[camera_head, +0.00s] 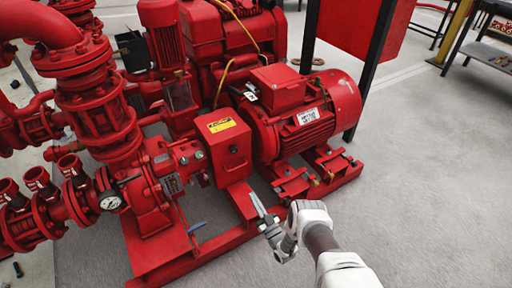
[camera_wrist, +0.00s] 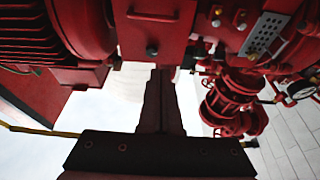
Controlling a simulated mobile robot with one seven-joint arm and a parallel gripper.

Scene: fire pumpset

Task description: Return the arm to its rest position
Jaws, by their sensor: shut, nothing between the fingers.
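My white and grey arm (camera_head: 322,245) reaches in from the bottom right of the head view. My gripper (camera_head: 257,199) is shut and empty, its thin fingers pointing up and left, in front of the red pump frame. In the wrist view the dark gripper (camera_wrist: 161,75) points up the picture, its fingers together with nothing between them. I cannot tell the exact gap between the fingertips and the frame.
The red motor (camera_head: 300,115), coupling guard box (camera_head: 223,145) and base frame (camera_head: 205,245) are close to my gripper. A pressure gauge (camera_head: 111,201) sits on the pipework at left. The grey floor (camera_head: 440,190) on the right is clear.

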